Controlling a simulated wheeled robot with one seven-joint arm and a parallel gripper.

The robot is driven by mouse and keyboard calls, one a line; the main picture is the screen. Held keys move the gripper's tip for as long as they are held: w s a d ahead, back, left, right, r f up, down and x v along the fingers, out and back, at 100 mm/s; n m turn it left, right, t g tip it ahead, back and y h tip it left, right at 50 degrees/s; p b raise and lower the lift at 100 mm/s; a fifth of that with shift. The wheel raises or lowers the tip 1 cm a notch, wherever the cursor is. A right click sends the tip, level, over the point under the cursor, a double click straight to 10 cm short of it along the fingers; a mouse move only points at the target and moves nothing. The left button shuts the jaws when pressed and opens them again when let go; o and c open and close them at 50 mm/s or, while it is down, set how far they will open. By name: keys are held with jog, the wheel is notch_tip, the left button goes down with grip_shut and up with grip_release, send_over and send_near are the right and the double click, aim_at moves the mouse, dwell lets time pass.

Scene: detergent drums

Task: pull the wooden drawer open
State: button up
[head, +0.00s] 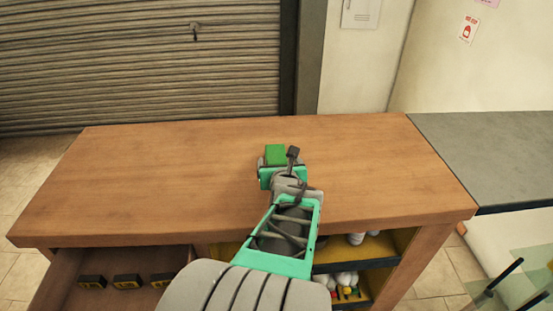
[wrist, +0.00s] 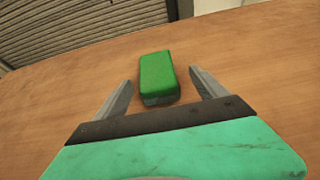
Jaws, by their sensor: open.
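The wooden drawer (head: 110,298) shows at the lower left of the head view, under the workbench top. It stands pulled out, and its inside is visible from above; its front is out of frame. My gripper (wrist: 161,76) is above the bench top, well away from the drawer. Its two fingers are apart, with a green block (wrist: 157,78) lying on the bench between and just ahead of them. The block (head: 276,154) also shows in the head view, beyond the gripper's teal body. I cannot tell whether the fingers touch it.
Several black-and-yellow items (head: 127,281) lie in the drawer. The wooden bench top (head: 150,180) is otherwise clear. An open yellow shelf (head: 375,248) with small items is below it at right. A grey counter (head: 490,150) adjoins on the right.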

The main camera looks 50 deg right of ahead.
aim_at(276, 149)
jog(key=p+x, duration=0.1)
jog(key=x, duration=0.5)
jog(key=shift+w+a+r+p, duration=0.1)
jog(key=shift+w+r+p, duration=0.05)
jog(key=shift+w+p, duration=0.15)
jog(key=shift+s, duration=0.1)
jog(key=shift+c, duration=0.5)
jog(key=c, duration=1.5)
jog(key=shift+r, duration=0.7)
notch_tip(276, 149, up, 7)
jog(key=shift+a+f+p, duration=0.1)
jog(key=shift+a+p, duration=0.05)
jog(key=shift+p, duration=0.6)
jog(key=shift+r, duration=0.85)
